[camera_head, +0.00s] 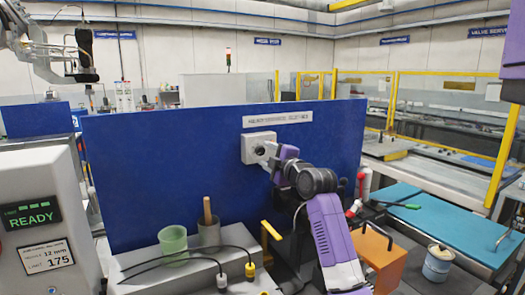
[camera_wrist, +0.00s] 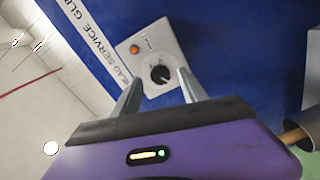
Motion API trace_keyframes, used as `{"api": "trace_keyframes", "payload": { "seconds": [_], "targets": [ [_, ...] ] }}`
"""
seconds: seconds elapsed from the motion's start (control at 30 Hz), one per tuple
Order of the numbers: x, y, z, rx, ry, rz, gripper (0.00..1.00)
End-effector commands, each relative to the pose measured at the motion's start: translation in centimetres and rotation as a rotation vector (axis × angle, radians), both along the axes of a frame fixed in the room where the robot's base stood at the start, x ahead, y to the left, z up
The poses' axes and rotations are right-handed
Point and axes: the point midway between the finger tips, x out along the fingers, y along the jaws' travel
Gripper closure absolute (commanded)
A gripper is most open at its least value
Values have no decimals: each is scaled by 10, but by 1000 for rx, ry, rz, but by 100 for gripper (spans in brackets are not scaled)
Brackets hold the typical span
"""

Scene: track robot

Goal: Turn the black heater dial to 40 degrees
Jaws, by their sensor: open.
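The black heater dial (camera_wrist: 160,74) is a round knob on a light grey box (camera_wrist: 146,48) with an orange-red lamp above it, fixed to the blue panel. In the head view the box (camera_head: 252,147) sits at the panel's upper middle, with the dial (camera_head: 259,150) small and partly behind my gripper. My gripper (camera_wrist: 158,88) is open in the wrist view, one finger on each side of the dial. Whether the fingers touch the dial cannot be told. The scale marks around the dial are too small to read.
The blue panel (camera_head: 160,130) rises behind a grey ledge with a green cup (camera_head: 173,245), a grey cup holding a wooden handle (camera_head: 208,228), and black cables. An orange box (camera_head: 385,262) and a small can (camera_head: 437,263) stand at right. A READY display cabinet (camera_head: 35,260) is at left.

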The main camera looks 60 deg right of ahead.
Motion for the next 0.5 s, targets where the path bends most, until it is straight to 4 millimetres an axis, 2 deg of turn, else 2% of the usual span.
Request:
{"api": "trace_keyframes", "payload": {
  "seconds": [0.2,0.5],
  "targets": [
    [21,-13,1,1,1,0,49],
    [26,-16,-1,0,0,0,49]
  ]
}}
